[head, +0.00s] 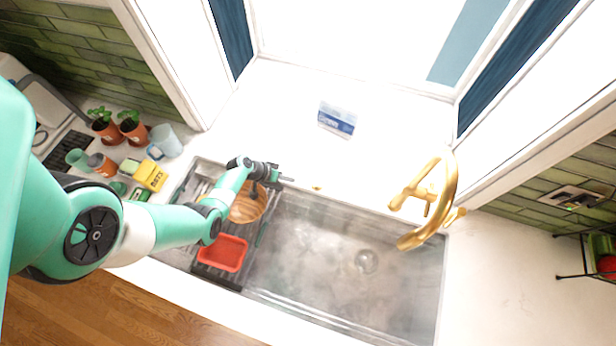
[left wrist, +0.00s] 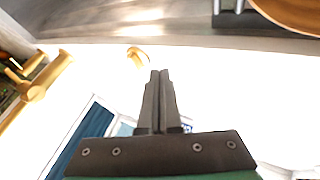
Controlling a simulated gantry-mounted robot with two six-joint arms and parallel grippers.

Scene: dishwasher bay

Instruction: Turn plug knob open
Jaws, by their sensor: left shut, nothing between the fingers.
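The plug knob (head: 317,188) is a small gold piece on the white counter at the back edge of the sink. It also shows in the left wrist view (left wrist: 137,57), just beyond and slightly left of my fingertips. My left gripper (head: 288,179) is shut and empty, left of the knob and apart from it, with its fingers pointing toward it. Its closed fingers also show in the left wrist view (left wrist: 159,76). My right gripper is not in view.
The steel sink (head: 340,265) has a drain (head: 366,261) in its floor. A gold faucet (head: 443,200) stands right of the knob. A wooden bowl (head: 248,206) and a red tray (head: 222,253) lie on the rack at left. A blue-white box (head: 337,120) stands behind.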

